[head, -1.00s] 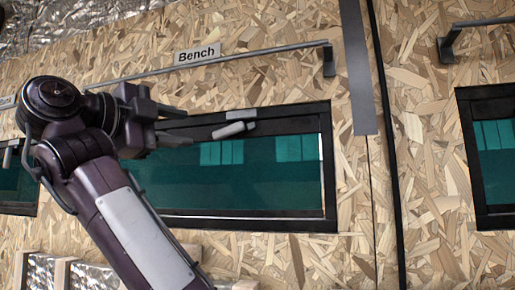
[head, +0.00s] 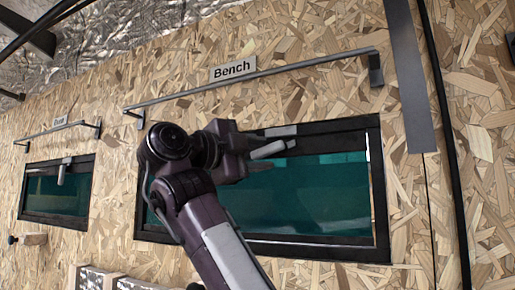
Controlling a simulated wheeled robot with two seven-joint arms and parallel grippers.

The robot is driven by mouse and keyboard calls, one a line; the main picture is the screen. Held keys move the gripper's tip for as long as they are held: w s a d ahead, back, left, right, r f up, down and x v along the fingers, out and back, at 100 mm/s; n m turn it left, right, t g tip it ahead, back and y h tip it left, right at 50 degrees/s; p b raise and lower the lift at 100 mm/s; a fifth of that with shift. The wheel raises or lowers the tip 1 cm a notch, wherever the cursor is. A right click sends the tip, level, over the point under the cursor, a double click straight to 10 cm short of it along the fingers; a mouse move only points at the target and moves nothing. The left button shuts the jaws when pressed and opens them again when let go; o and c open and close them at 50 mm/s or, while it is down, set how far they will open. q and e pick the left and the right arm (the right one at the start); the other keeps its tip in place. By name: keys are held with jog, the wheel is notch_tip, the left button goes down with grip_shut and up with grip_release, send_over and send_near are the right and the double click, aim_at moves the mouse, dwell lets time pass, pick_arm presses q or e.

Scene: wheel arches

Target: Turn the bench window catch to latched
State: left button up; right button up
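The Bench window (head: 320,190) is a dark-framed teal pane under a "Bench" label (head: 232,70). Its catch (head: 268,149) is a light grey lever at the top of the frame, lying near level and tilted slightly down to the left. A grey plate (head: 281,131) sits just above it. My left gripper (head: 262,150) comes in from the left, with its fingers apart above and below the lever's left end. I cannot tell whether either finger touches it. The gripper's body hides the window's upper left part. My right gripper is not in view.
A metal rail (head: 300,68) stands out from the wall above the Bench window. A second window (head: 50,190) at left has its own catch (head: 62,174) hanging down. A black cable (head: 447,140) and a grey strip (head: 405,70) run down the wall at right.

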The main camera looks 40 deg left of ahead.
pick_arm(q)
jog(key=shift+s, duration=0.15)
jog(key=shift+c, duration=0.3)
grip_shut()
jog(key=shift+f, duration=0.1)
